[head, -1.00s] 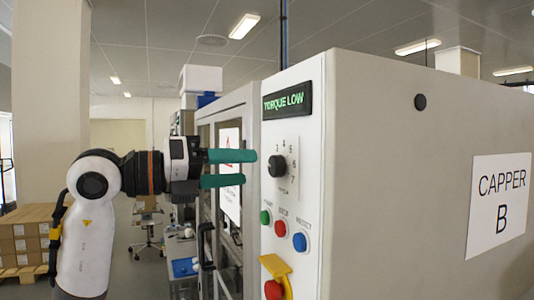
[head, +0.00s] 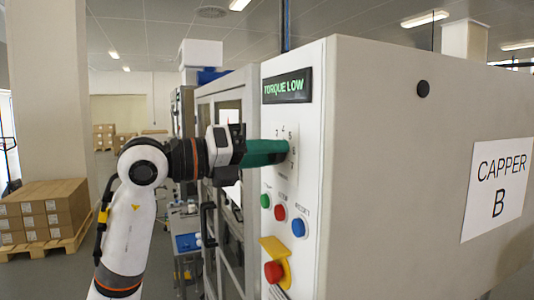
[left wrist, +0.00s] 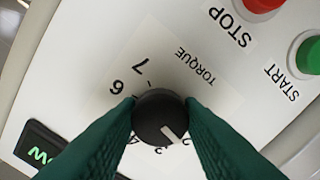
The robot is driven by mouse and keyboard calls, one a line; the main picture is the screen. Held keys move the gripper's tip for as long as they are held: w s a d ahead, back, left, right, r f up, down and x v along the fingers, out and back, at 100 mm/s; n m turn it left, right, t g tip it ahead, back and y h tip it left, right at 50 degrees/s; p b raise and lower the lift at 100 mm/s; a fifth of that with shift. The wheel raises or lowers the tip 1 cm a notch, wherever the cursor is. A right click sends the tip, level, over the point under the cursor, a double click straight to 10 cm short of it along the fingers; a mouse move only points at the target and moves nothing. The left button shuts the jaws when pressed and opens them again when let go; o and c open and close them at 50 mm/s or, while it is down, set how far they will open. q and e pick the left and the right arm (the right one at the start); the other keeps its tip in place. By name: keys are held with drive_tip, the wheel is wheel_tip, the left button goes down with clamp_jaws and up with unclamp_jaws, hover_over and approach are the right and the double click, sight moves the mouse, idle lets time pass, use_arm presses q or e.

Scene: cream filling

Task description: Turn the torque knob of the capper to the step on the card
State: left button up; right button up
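The black torque knob (left wrist: 160,117) sits between my left gripper's two green fingers in the left wrist view, with a finger against each side. Its white pointer line aims toward the 2 on the printed scale, which appears upside down; the 5 is hidden by a finger. In the head view my left gripper (head: 287,152) reaches the capper's front panel (head: 308,180) and covers the knob. The capper's display (head: 287,86) reads TORQUE LOW. No card with a step is seen. My right gripper is not in view.
Below the knob are green (head: 265,201), red (head: 280,212) and blue (head: 298,228) buttons, and a red emergency button (head: 273,271) on a yellow mount. A sign (head: 497,188) reads CAPPER B. Boxes on a pallet (head: 45,212) stand far left.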

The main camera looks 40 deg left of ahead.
use_arm(q)
drive_tip(key=shift+m, duration=0.3)
drive_tip(key=m+b, duration=0.3)
drive_tip(key=m, duration=2)
drive_tip(key=shift+w+a, duration=0.1)
idle(0.4)
drive_tip(key=o, duration=1)
